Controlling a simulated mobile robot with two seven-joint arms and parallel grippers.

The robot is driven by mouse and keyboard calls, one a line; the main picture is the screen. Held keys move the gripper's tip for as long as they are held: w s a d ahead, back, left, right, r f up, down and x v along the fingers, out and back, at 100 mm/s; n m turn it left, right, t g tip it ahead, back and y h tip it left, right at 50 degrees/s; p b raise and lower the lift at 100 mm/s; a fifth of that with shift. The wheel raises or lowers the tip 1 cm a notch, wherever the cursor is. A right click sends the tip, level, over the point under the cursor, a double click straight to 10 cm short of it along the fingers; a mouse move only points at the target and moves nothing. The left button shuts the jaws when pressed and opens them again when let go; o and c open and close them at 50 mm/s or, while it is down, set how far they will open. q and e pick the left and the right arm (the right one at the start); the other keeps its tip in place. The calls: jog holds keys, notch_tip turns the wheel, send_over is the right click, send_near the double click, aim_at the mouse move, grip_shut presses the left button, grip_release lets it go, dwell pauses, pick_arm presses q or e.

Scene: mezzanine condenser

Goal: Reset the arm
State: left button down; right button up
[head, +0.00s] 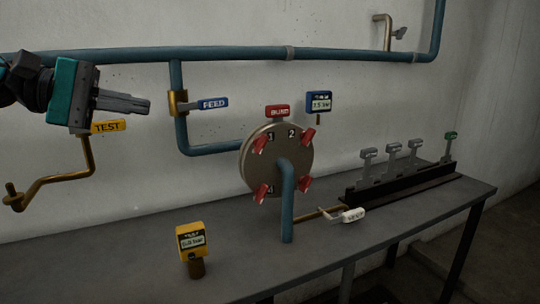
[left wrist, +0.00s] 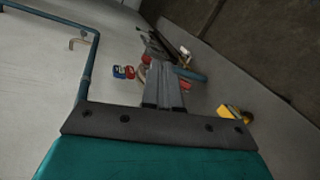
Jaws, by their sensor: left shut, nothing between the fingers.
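My left gripper (head: 146,106) comes in from the upper left in the head view, with a teal body and grey fingers pointing right. It is shut and empty, in the air, with the yellow TEST handle (head: 108,126) showing just below it. I cannot tell whether they touch. In the left wrist view the two fingers (left wrist: 163,88) lie together, pointing toward the bench area. My right gripper is in neither view.
A blue pipe (head: 240,53) runs along the wall, with a blue FEED handle (head: 213,103). A round plate (head: 290,160) with red handles stands at the grey bench (head: 330,260). A yellow gauge (head: 191,243), a white handle (head: 352,215) and a rack (head: 405,183) of tagged pieces are on the bench.

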pick_arm(q)
jog(key=w+d+f+n+t+h, duration=0.1)
jog(key=d+f+n+t+h, duration=0.1)
jog(key=d+f+n+h, duration=0.75)
jog(key=s+a+f+m+t+y+p, duration=0.15)
jog(key=f+m+t+y, duration=0.55)
jog(key=f+m, duration=0.8)
jog(key=s+a+f+m+t+y, duration=0.4)
jog(key=f+m+y, duration=0.45)
jog(key=m, duration=1.25)
jog(key=s+f+n+g+y, duration=0.6)
jog(key=s+f+n, duration=1)
jog(key=f, duration=0.4)
jog(key=shift+s+n+g, duration=0.35)
jog(key=shift+s+g, duration=0.1)
jog(key=shift+g, duration=0.05)
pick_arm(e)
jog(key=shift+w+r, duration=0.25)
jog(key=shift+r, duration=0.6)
pick_arm(q)
jog(key=shift+r, duration=0.1)
